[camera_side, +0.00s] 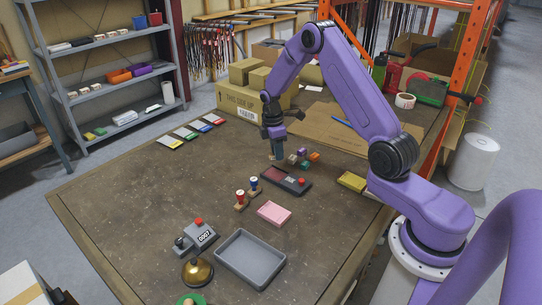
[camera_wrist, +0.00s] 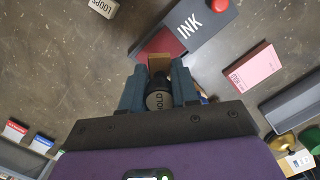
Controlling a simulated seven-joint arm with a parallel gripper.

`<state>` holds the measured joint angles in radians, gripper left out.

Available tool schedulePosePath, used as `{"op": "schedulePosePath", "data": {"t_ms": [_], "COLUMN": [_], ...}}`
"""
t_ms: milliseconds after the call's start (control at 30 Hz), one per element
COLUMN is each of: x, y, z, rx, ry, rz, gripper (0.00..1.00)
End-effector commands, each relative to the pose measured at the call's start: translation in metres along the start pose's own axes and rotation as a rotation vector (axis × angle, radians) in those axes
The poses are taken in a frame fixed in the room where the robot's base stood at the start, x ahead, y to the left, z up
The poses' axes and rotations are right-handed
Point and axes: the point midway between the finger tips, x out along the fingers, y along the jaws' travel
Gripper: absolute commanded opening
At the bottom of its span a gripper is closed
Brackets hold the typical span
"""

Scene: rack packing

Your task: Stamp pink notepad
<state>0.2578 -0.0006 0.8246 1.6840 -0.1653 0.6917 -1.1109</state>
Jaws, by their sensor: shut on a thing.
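My gripper (camera_side: 276,137) is above the table, just behind the ink pad. It is shut on a stamp marked "HOLD" (camera_wrist: 158,100), with a dark knob and a wooden block. In the side view the stamp (camera_side: 277,153) hangs below the fingers. The pink notepad (camera_side: 274,213) lies flat in front of the ink pad. It also shows at the right of the wrist view (camera_wrist: 255,67). I cannot tell whether it bears a mark.
Two stamps, red-topped (camera_side: 240,200) and blue-topped (camera_side: 254,187), stand left of the pink notepad. A grey tray (camera_side: 222,250), a bell (camera_side: 197,272) and a numbered device (camera_side: 198,236) are in front.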

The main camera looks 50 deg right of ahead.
Motion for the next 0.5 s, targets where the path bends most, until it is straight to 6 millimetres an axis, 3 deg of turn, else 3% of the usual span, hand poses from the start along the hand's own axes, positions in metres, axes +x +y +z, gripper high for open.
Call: {"op": "schedulePosePath", "data": {"t_ms": [500], "x": [0.043], "y": [0.001], "z": [-0.004], "rx": [0.002], "ry": [-0.001], "rz": [-0.002], "gripper": [0.1]}}
